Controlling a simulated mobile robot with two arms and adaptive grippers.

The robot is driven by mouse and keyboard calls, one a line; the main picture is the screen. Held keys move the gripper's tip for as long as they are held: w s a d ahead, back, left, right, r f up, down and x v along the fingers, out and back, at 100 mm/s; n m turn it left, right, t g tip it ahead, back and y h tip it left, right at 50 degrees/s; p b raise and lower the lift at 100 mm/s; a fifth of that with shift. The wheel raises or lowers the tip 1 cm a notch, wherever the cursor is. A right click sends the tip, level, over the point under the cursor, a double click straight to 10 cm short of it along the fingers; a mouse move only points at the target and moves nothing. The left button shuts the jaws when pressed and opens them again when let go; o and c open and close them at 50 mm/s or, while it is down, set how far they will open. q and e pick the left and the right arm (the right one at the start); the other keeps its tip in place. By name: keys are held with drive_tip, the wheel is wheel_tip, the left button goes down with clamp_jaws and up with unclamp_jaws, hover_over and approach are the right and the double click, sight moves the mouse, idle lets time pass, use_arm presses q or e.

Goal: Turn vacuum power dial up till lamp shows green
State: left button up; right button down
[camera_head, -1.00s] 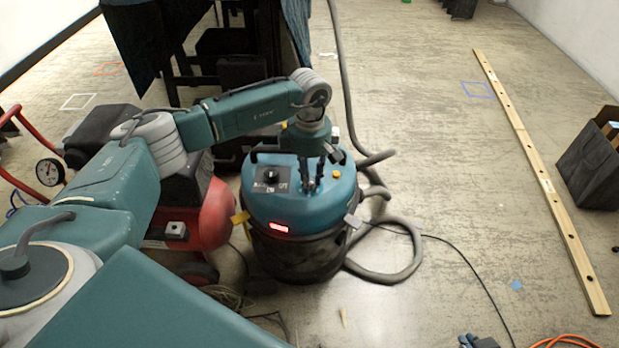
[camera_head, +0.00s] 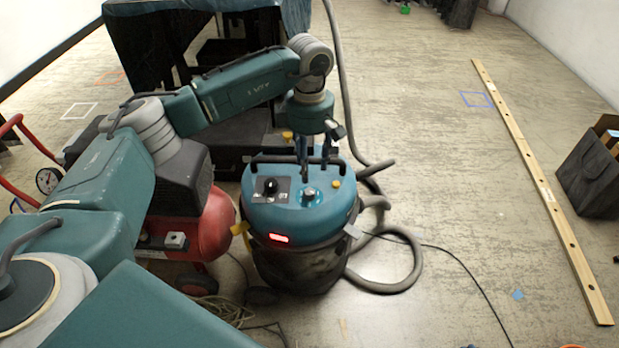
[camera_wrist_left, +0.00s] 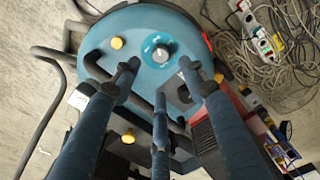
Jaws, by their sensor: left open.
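The vacuum (camera_head: 300,262) stands on the floor with a teal lid and dark drum. A silver dial (camera_head: 309,195) on a light blue scale sits on the lid; it also shows in the left wrist view (camera_wrist_left: 161,54). Left of it is a black knob (camera_head: 270,186) on a dark labelled panel. The lamp (camera_head: 278,239) on the front glows red. My left gripper (camera_head: 315,160) points down over the lid behind the silver dial, near the black handle. Its fingers are spread and empty, apart from the dial in the left wrist view (camera_wrist_left: 160,78). My right gripper is not visible.
A red compressor (camera_head: 205,222) stands close left of the vacuum. A grey hose (camera_head: 398,285) loops on the floor to the right. A long wooden beam (camera_head: 540,180) and a dark box (camera_head: 590,175) lie farther right. Floor between is mostly clear.

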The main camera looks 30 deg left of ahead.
use_arm(q)
drive_tip(key=shift+r, duration=1.4)
